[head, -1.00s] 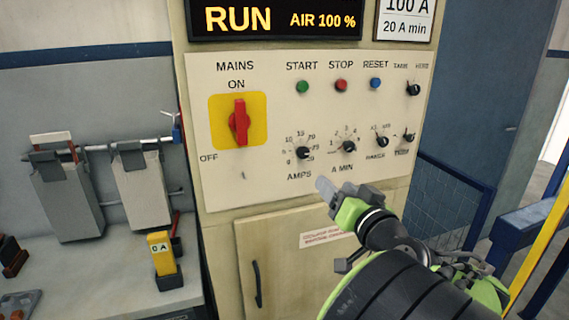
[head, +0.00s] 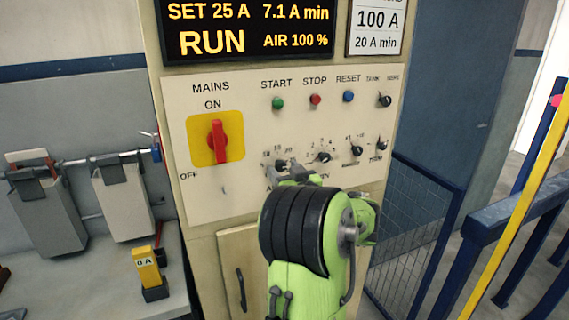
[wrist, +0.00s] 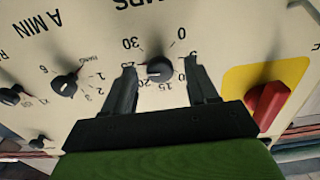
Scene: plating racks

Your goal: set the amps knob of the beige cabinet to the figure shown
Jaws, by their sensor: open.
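The beige cabinet (head: 205,205) fills the middle of the head view. Its black amps knob (wrist: 160,69) sits between my gripper's fingers (wrist: 162,78) in the wrist view, which shows the panel upside down. My gripper is open, one finger on each side of the knob; I cannot tell whether either touches it. In the head view the amps knob (head: 281,165) is just above my gripper, which my arm mostly hides. The display (head: 250,28) reads SET 25 A, 7.1 A min, RUN. A card (head: 376,27) reads 100 A, 20 A min.
The A MIN knob (wrist: 65,86) is close beside one finger. The red mains switch (head: 218,142) on its yellow plate is on the other side. A bench with a yellow 0 A block (head: 146,266) stands left; blue railings (head: 500,222) stand right.

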